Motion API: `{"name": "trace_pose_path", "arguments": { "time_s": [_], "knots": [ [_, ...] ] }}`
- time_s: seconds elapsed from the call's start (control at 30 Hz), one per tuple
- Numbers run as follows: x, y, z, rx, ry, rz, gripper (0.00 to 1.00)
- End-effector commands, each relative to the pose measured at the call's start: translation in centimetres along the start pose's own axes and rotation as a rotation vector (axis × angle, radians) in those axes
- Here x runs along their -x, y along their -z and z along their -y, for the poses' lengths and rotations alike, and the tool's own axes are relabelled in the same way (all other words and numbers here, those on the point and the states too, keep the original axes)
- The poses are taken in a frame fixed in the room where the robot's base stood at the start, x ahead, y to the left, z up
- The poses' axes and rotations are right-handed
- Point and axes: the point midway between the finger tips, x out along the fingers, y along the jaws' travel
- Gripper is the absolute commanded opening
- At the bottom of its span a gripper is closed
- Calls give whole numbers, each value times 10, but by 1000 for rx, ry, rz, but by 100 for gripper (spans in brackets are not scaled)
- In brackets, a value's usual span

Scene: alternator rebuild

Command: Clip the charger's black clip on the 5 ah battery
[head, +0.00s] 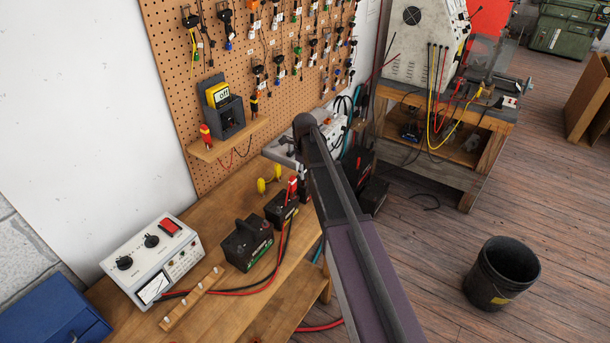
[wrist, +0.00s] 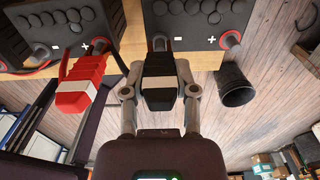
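In the wrist view my gripper (wrist: 160,84) is shut on the black clip (wrist: 158,88). The clip's front end lies at the minus post of the right-hand black battery (wrist: 192,22); I cannot tell whether it grips the post. The red clip (wrist: 85,78) sits at the plus post of the left-hand battery (wrist: 68,22). In the head view the red clip (head: 292,186) shows on a small black battery (head: 281,208). My arm hides most of my gripper and the black clip there. The charger (head: 153,260) is a white box at left. No capacity label is readable.
A larger black battery (head: 246,246) stands nearer on the bench (head: 290,305), with red and black leads beside it. A wooden peg strip (head: 192,298) lies before the charger. The pegboard (head: 230,60) rises behind. A black bucket (head: 502,273) stands on the open floor.

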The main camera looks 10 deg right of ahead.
Motion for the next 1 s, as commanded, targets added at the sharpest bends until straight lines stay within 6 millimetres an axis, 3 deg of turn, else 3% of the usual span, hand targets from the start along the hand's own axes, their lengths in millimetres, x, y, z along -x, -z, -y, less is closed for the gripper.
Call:
{"name": "trace_pose_path", "arguments": {
  "time_s": [0.37,0.8,1.0],
  "knots": [
    [2,0,0,0,1,0,13],
    [35,0,0,0,1,0,13],
    [41,0,0,0,1,0,13]
  ]
}}
